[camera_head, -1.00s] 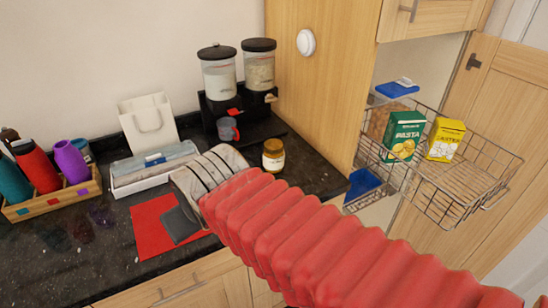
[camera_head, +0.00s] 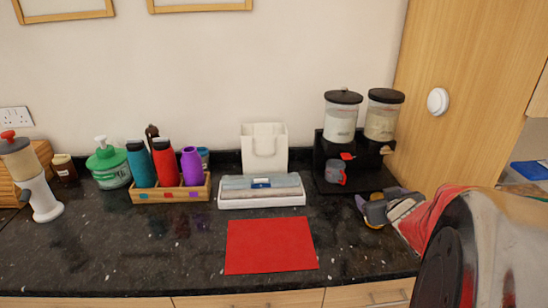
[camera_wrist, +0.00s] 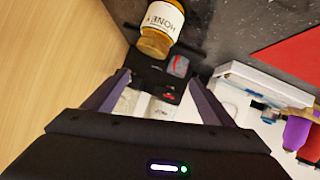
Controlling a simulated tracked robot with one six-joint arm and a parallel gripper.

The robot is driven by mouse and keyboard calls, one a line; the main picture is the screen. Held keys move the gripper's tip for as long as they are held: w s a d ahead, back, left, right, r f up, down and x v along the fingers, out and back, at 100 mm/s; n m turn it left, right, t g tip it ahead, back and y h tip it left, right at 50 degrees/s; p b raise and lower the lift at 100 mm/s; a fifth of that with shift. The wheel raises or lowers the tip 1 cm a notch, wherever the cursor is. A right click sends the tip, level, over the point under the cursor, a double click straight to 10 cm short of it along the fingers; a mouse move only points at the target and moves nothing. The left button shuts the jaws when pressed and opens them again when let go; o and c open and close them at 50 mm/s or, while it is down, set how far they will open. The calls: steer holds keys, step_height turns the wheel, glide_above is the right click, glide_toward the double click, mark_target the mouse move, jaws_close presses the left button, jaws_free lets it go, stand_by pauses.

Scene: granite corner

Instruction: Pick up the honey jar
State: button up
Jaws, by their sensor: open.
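The honey jar (camera_wrist: 160,28) shows in the wrist view at the top, with a white HONEY label and amber contents. It lies beyond my open fingertips (camera_wrist: 158,80), and no finger touches it there. In the head view my gripper (camera_head: 369,206) is low over the right part of the counter, in front of the dispenser stand. It hides most of the jar; only a small yellowish part (camera_head: 374,225) shows beneath the fingers.
The black dispenser stand (camera_head: 335,182) with a grey-red mug (camera_head: 335,172) is close behind my gripper. The wooden cabinet side (camera_head: 450,130) rises at the right. A red mat (camera_head: 270,246), a white box (camera_head: 262,203) and a bottle tray (camera_head: 172,195) lie leftward.

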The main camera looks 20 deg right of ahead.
steer(key=s+d+f+y, duration=0.1)
steer(key=f, duration=0.1)
steer(key=s+d+f+t+y, duration=0.1)
steer(key=s+f, duration=0.1)
steer(key=s+d+f+t+y, duration=0.1)
steer(key=s+f, duration=0.1)
steer(key=shift+d, duration=0.3)
steer(key=shift+w, duration=0.1)
steer(key=x, duration=0.7)
steer(key=shift+w+f, duration=0.15)
steer(key=shift+w, duration=0.25)
steer(key=shift+w+d+f, duration=0.1)
steer(key=shift+w+f, duration=0.05)
steer(key=shift+w, duration=0.2)
steer(key=shift+w, duration=0.1)
steer(key=shift+r+x, duration=0.15)
steer(key=shift+x, duration=1.1)
steer(key=shift+r+x, duration=0.1)
steer(key=shift+x, duration=1.15)
steer(key=shift+w, duration=0.15)
